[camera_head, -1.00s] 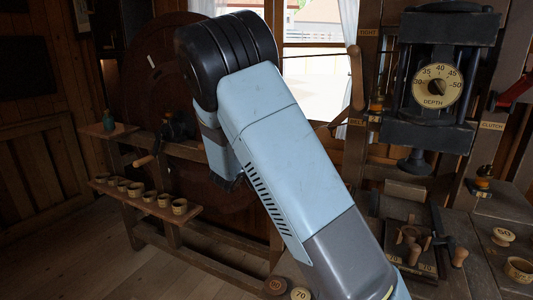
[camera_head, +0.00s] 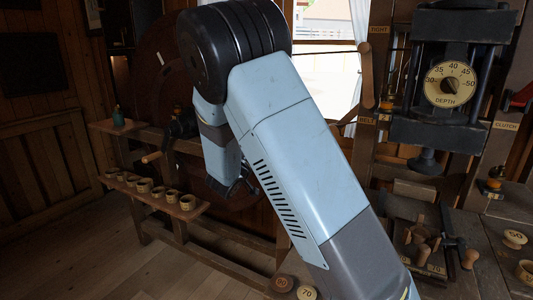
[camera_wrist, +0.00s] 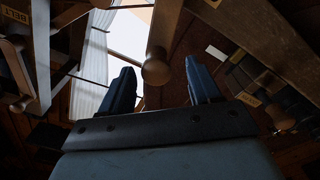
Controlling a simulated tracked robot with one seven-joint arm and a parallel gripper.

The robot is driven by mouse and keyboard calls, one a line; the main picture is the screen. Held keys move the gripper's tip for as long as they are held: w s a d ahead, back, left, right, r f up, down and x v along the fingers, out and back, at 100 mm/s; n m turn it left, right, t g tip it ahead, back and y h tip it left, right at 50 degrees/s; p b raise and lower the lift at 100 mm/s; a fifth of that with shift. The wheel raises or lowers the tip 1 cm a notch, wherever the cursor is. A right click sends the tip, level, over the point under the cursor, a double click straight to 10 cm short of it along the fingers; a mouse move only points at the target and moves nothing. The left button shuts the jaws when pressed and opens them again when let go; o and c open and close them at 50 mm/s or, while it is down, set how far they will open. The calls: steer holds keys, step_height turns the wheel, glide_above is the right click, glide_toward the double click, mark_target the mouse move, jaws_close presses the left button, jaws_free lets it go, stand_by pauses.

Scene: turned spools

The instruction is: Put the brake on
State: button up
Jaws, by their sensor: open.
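My gripper (camera_head: 236,188) shows partly behind my arm in the head view, in front of a large dark red wheel (camera_head: 160,60). In the wrist view my gripper (camera_wrist: 163,85) has its two dark blue fingers apart, with nothing held between them. A wooden handle with a rounded end (camera_wrist: 156,68) hangs from the top of that view and appears between the fingertips; I cannot tell how far beyond them it is or whether it is the brake. No label that I can clearly read as brake is in view.
A wooden lever (camera_head: 366,75) stands by the TIGHT and BELT labels. A depth dial (camera_head: 450,85) is at right, above a bench with a crank. A shelf with several small cups (camera_head: 150,190) and a crank handle (camera_head: 152,157) are at left. Floor (camera_head: 90,255) is clear at lower left.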

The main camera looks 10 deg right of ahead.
steer(key=v, duration=0.8)
steer(key=shift+s+a, duration=0.25)
steer(key=shift+s, duration=0.1)
steer(key=s+d+r+g+y, duration=0.1)
steer(key=s+d+r+y, duration=0.15)
steer(key=r+y, duration=0.35)
steer(key=s+d+r+g+y, duration=0.1)
steer(key=s+d+r+y, duration=0.15)
steer(key=r+y, duration=0.35)
steer(key=s+d+g, duration=0.3)
steer(key=s+d, duration=0.2)
steer(key=s, duration=0.9)
steer(key=s+d+g+h, duration=0.1)
steer(key=s+d+g, duration=0.2)
steer(key=s, duration=1.2)
steer(key=d, duration=0.3)
steer(key=shift+f+g, duration=0.3)
steer(key=shift+f, duration=0.1)
steer(key=shift+s, duration=0.15)
